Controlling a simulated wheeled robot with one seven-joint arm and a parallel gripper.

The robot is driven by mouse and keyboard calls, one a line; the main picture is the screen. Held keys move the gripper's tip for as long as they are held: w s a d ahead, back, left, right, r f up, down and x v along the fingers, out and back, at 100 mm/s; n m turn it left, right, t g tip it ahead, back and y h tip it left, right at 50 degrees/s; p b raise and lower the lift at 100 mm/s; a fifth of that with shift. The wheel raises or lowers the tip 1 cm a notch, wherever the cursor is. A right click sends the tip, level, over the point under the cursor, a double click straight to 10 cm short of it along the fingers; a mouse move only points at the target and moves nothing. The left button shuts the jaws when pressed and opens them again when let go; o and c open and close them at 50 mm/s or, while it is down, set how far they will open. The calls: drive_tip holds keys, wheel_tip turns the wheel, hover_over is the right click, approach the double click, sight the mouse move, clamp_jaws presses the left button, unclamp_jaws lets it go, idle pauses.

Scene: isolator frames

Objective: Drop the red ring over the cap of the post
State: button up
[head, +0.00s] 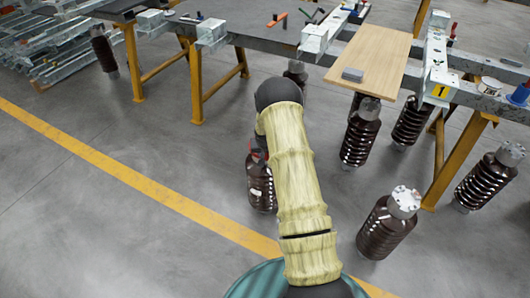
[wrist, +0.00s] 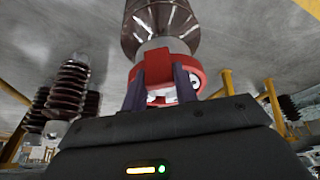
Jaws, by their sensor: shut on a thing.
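In the wrist view the red ring (wrist: 199,72) is between the dark fingers of my gripper (wrist: 170,72), which are shut on it. The ring overlaps the pale grey cap (wrist: 166,45) of the post, a brown ribbed insulator (wrist: 160,17). Pale cap parts show through the ring's opening. I cannot tell whether the ring is around the cap or just off its end. In the head view a brown post (head: 261,187) stands on the floor left of my arm, its top partly hidden. My gripper and the ring are not clear there.
More brown insulators (head: 387,226) stand on the floor to the right and under the workbench. The bench has yellow legs (head: 195,85) and a wooden board (head: 372,60) on top. A yellow floor line (head: 150,190) runs past the post. Floor to the left is clear.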

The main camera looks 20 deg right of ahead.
drive_tip(key=shift+f, duration=0.2)
drive_tip(key=o, duration=1)
drive_tip(key=shift+o, duration=0.2)
drive_tip(key=p+v, duration=0.2)
drive_tip(key=v, duration=1.5)
drive_tip(key=shift+r+p, duration=0.15)
drive_tip(key=shift+p, duration=0.25)
